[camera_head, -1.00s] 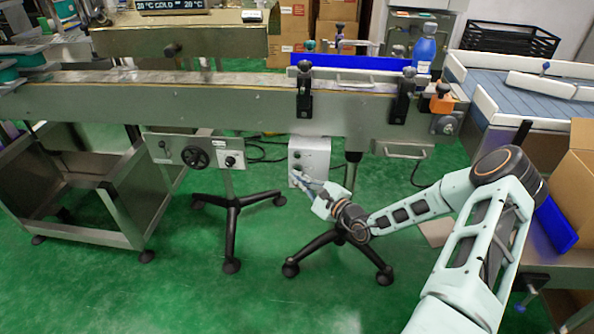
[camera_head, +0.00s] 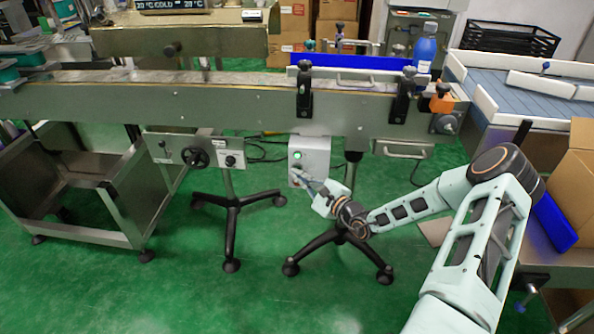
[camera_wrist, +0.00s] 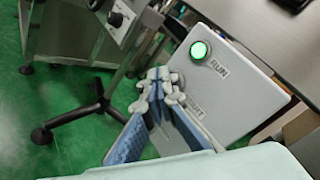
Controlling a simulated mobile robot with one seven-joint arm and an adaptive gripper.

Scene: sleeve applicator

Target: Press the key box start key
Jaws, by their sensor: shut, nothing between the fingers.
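The key box is a pale grey box (camera_head: 316,155) under the conveyor, and it also shows in the wrist view (camera_wrist: 240,85). Its round RUN light (camera_wrist: 200,51) glows green; in the head view it is a small green spot (camera_head: 297,155). A label (camera_wrist: 192,105) that looks like START is partly covered by my fingers. The start key itself is hidden behind them. My gripper (camera_head: 299,173) is shut and empty, its fingertips (camera_wrist: 158,82) at the lower front of the box. I cannot tell whether they touch the key.
The conveyor (camera_head: 220,105) runs above the box, with a blue bottle (camera_head: 424,50) on its right end. A knob panel on a black-footed stand (camera_head: 230,205) is to the left. An open cardboard carton (camera_head: 572,190) is at the right. Green floor in front is free.

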